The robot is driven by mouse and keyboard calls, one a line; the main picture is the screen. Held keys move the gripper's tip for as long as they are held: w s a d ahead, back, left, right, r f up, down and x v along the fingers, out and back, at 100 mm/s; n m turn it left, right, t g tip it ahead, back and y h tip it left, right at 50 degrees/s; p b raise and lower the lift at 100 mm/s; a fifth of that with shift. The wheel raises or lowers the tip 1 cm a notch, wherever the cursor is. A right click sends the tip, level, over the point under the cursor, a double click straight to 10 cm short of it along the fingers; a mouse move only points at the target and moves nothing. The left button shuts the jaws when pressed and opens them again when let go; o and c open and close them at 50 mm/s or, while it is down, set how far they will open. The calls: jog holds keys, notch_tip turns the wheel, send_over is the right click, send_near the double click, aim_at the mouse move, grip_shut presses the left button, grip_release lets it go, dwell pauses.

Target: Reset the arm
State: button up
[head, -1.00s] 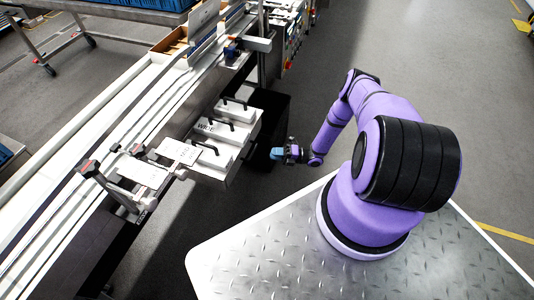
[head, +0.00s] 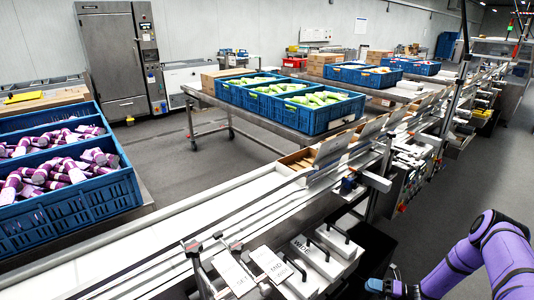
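My purple arm (head: 478,258) shows at the lower right of the head view, cut off by the right edge. My gripper (head: 374,286), with a blue tip, is at the bottom edge. It is just right of the white blocks with black handles (head: 322,260) beside the conveyor and looks apart from them. It is too small and partly cut off, so I cannot tell whether its fingers are open or shut. I see nothing clearly held in it.
The conveyor (head: 185,230) runs diagonally with metal guides and open cartons (head: 343,147). Blue crates (head: 75,208) of purple-wrapped lollies stand at left. Blue crates (head: 297,118) of green ones stand on a metal table behind. Grey floor at right is clear.

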jog(key=w+r+n+g+h, duration=0.2)
jog(key=w+r+n+g, duration=0.3)
jog(key=r, duration=0.7)
jog(key=w+r+n+g+h, duration=0.1)
jog(key=r+n+g+h, duration=0.1)
jog(key=r+n, duration=0.75)
jog(key=s+a+r+n+g+h, duration=0.1)
jog(key=s+a+r+n+h, duration=0.1)
jog(key=r, duration=0.6)
jog(key=s+a+r+n+h, duration=0.1)
jog(key=r+n+h, duration=0.1)
jog(key=r, duration=0.6)
jog(key=s+a+r+n+g+h, duration=0.1)
jog(key=s+a+r+n, duration=0.1)
jog(key=r, duration=0.6)
jog(key=s+a+r+n+t+h, duration=0.1)
jog(key=s+a+r+n+h, duration=0.2)
jog(key=s+r, duration=0.45)
jog(key=s+a+r+n+t+h, duration=0.25)
jog(key=s+r+n, duration=0.3)
jog(key=r, duration=0.35)
jog(key=s+r+n+t+h, duration=0.1)
jog(key=s+r+n+t, duration=0.1)
jog(key=s, duration=0.6)
jog(key=s+r+n+t+h, duration=0.2)
jog(key=s+n, duration=0.3)
jog(key=s, duration=0.4)
jog(key=shift+d+r+t, duration=0.25)
jog(key=shift+r+t, duration=0.1)
jog(key=shift+r, duration=0.35)
